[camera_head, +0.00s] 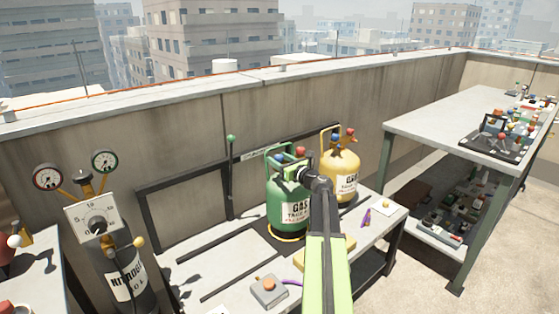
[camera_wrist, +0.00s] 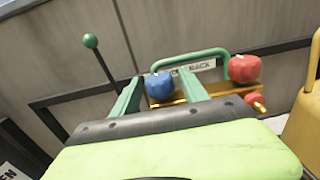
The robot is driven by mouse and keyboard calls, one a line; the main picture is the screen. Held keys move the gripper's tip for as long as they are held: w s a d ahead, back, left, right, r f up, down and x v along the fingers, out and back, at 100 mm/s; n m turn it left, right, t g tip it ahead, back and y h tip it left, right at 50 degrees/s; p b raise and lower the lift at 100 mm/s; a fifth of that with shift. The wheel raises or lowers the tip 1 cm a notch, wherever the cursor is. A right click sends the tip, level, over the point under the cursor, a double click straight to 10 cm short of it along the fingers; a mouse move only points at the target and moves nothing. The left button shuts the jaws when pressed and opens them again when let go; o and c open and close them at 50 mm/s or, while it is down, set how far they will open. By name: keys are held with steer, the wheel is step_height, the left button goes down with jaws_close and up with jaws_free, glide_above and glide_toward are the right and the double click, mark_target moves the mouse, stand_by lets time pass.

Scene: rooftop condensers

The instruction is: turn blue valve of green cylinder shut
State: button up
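The green cylinder (camera_head: 287,207) stands upright on the low bench in the head view, partly behind my arm. Its blue valve (camera_wrist: 159,86) is a round knob in the middle of the wrist view. A red valve (camera_wrist: 244,68) is to its right on the same orange fitting. My gripper (camera_wrist: 161,80) is open, with one green finger on each side of the blue valve. Gaps show between the fingers and the knob in that view.
A yellow cylinder (camera_head: 343,168) stands close on the right. A dark nitrogen cylinder (camera_head: 124,272) with gauges is at the left. A grey box with an orange button (camera_head: 268,291) lies on the bench front. A cluttered table (camera_head: 430,120) is at the right.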

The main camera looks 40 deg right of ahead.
jaws_close()
steer(key=shift+a+m+h, duration=0.15)
steer(key=shift+m+h, duration=0.35)
steer(key=shift+h, duration=0.3)
steer(key=shift+m+g+h, duration=0.4)
steer(key=shift+m+h, duration=0.4)
steer(key=shift+h, duration=0.4)
steer(key=shift+d+m+h, duration=0.2)
steer(key=shift+m+h, duration=0.1)
steer(key=shift+h, duration=0.1)
steer(key=shift+o, duration=0.5)
jaws_free()
steer(key=shift+s+a, duration=0.1)
